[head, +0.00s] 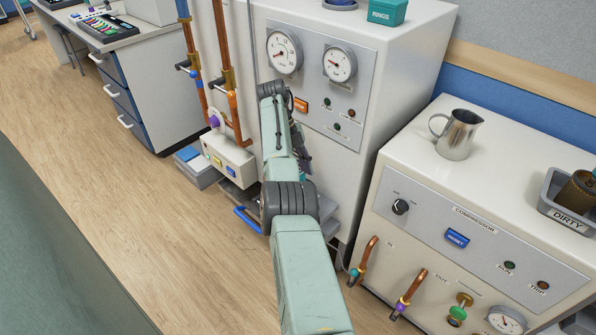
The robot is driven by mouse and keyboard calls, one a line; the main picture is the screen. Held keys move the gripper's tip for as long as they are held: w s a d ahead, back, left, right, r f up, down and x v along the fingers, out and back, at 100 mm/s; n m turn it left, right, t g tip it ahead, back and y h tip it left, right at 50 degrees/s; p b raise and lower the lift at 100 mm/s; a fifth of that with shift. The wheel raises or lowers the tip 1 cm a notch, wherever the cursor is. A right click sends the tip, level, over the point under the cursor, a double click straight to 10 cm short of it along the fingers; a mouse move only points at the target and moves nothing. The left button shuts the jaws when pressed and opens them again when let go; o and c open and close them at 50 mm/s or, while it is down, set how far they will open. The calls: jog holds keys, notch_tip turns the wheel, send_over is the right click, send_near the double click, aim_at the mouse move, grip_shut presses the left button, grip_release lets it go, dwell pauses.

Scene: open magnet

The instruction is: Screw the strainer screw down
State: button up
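My green arm reaches forward from the bottom middle of the head view, up to the front of the tall white cabinet (355,165). Dark parts beside its far end may belong to my gripper, but the arm hides most of it. I cannot tell whether the fingers are open or hold anything. I cannot make out the strainer screw for certain. Copper pipes (227,80) with brass fittings run down left of the arm. A purple knob (214,121) sits by them, above a small white box (222,157) with coloured buttons.
The compressor cabinet (480,210) stands at right, with a metal jug (457,134) on top. A grey bin marked DIRTY (566,217) there holds a brown cylinder (580,190). Short copper pipes (409,290) project from its front. A desk (150,70) stands at left.

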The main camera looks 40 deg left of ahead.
jog(key=shift+r, duration=0.1)
dwell(0.3)
jog(key=shift+a+r, duration=0.2)
jog(key=shift+r, duration=0.5)
jog(key=r, duration=0.8)
jog(key=shift+d+r, duration=0.2)
